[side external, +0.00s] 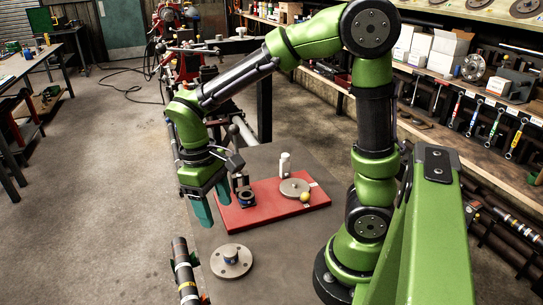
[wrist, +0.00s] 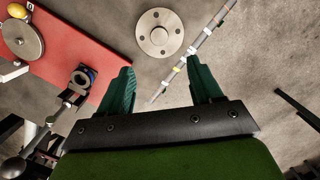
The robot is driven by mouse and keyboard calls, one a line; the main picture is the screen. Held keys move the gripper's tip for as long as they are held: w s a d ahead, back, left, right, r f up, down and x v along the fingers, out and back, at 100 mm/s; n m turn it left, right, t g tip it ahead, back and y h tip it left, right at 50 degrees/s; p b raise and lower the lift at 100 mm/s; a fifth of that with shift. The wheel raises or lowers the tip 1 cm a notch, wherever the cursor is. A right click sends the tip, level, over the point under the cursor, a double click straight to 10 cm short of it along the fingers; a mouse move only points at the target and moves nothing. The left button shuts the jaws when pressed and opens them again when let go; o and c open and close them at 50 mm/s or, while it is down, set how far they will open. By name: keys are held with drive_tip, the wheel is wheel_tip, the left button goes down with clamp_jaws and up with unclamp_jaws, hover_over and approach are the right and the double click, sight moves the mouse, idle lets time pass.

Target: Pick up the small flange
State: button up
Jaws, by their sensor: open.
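A round grey flange (side external: 231,262) with bolt holes and a raised hub lies flat on the grey table (side external: 285,250), in front of the red board. In the wrist view the flange (wrist: 160,32) shows from above, just beyond the fingertips and between their lines. My gripper (side external: 212,205) is open and empty, with its fingers pointing down above the table's left part. In the side view it is behind and left of the flange, not touching it. In the wrist view the gripper's two teal fingers (wrist: 159,66) are spread apart with nothing between them.
A red board (side external: 262,215) holds a grey disc (side external: 295,187), a yellow ball (side external: 305,197) and a dark fixture with a blue ring (side external: 246,197). A white bottle-like object (side external: 285,164) stands behind the disc. A long shaft (side external: 184,262) runs along the left; table around the flange is clear.

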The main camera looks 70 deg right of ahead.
sight(229, 251)
drive_tip(key=f, duration=0.4)
drive_tip(key=s+f, duration=0.1)
drive_tip(key=f, duration=0.3)
drive_tip(key=s+f, duration=0.1)
drive_tip(key=f, duration=0.4)
drive_tip(key=shift+f, duration=0.1)
clamp_jaws()
